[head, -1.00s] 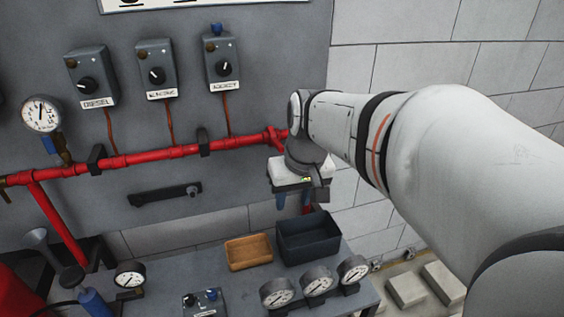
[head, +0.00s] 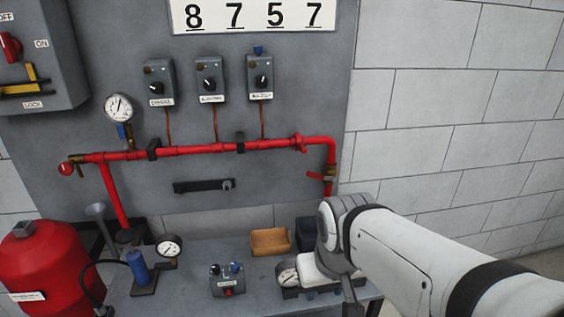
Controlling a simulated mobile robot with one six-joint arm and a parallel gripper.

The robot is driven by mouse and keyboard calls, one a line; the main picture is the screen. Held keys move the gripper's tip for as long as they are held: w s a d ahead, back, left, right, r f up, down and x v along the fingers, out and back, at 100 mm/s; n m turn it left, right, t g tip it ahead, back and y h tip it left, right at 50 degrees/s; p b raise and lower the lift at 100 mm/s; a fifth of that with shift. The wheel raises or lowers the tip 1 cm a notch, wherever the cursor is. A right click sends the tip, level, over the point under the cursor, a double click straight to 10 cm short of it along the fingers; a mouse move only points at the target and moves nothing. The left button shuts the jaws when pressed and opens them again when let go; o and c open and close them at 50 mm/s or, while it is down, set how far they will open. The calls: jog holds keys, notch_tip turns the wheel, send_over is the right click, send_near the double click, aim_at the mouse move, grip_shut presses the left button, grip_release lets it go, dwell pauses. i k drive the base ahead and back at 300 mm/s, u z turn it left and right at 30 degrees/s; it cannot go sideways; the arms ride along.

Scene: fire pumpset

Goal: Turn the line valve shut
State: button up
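A brass valve (head: 331,171) sits on the vertical drop at the right end of the red pipe (head: 190,151). Its red lever (head: 315,176) points left, roughly across that drop. A red round knob (head: 66,169) on a brass fitting is at the pipe's left end. No label shows which one is the line valve. My gripper (head: 336,291) is low at the right, over the bench and below the lever, clear of both valves. Its fingers are small and partly hidden, so I cannot tell whether they are open.
Below the pipe, the grey bench (head: 200,290) holds a wooden tray (head: 271,241), a dark bin (head: 306,233), a switch box (head: 227,280) and gauges (head: 169,248). A red tank (head: 45,265) stands at the left. Three control boxes (head: 209,80) hang above the pipe. The block wall at right is bare.

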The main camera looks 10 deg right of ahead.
aim_at(309, 174)
jog(key=u, duration=0.85)
jog(key=k, duration=0.85)
jog(key=z, duration=0.8)
jog(key=i, duration=0.95)
jog(key=z, duration=0.05)
